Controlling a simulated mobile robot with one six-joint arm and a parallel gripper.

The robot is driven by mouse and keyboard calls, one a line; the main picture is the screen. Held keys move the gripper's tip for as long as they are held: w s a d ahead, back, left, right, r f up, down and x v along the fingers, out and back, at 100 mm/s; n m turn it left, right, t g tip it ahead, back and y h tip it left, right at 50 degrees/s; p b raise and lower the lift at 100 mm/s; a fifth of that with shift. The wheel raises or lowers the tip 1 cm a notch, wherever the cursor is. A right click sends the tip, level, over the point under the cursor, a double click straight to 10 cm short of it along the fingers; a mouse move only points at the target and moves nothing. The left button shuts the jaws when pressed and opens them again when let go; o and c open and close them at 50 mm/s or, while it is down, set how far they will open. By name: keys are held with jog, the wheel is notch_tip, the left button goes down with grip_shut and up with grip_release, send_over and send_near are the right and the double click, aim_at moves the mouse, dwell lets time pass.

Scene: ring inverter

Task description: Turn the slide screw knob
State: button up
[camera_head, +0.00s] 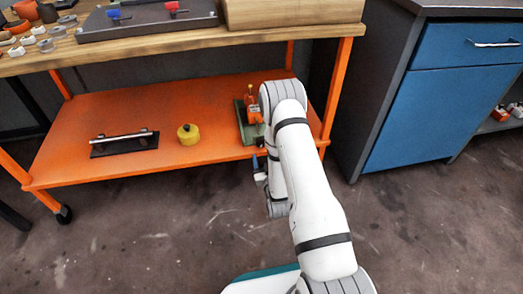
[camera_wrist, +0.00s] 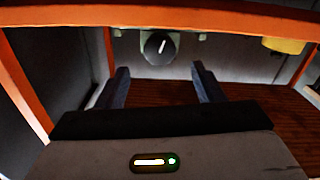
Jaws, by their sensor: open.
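A green-based device (camera_head: 243,131) with an orange upper part (camera_head: 252,110) stands at the right end of the orange shelf, partly hidden by my arm. In the wrist view, a dark round knob (camera_wrist: 158,46) with a white line on its face shows beside pale green parts of the device (camera_wrist: 187,36). I take this as the slide screw knob. My gripper (camera_head: 259,168) is just in front of the shelf's front edge. In the wrist view, my gripper (camera_wrist: 160,88) is open and empty. The knob appears between its fingers' directions, beyond the tips and apart from them.
The orange shelf (camera_head: 110,115) also holds a yellow round object (camera_head: 188,134) and a black plate with a metal bar (camera_head: 124,143). An orange leg (camera_head: 337,90) stands right of the device. The wooden tabletop (camera_head: 120,50) is overhead. A blue cabinet (camera_head: 430,110) stands right.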

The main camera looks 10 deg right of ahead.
aim_at(261, 144)
jog(key=w+b, duration=0.2)
jog(key=w, duration=0.4)
jog(key=shift+w+r, duration=0.1)
jog(key=shift+w, duration=0.15)
jog(key=c, duration=0.9)
jog(key=shift+a, duration=0.25)
jog(key=shift+c, duration=0.4)
jog(key=shift+d, duration=0.15)
jog(key=shift+n, duration=2.9)
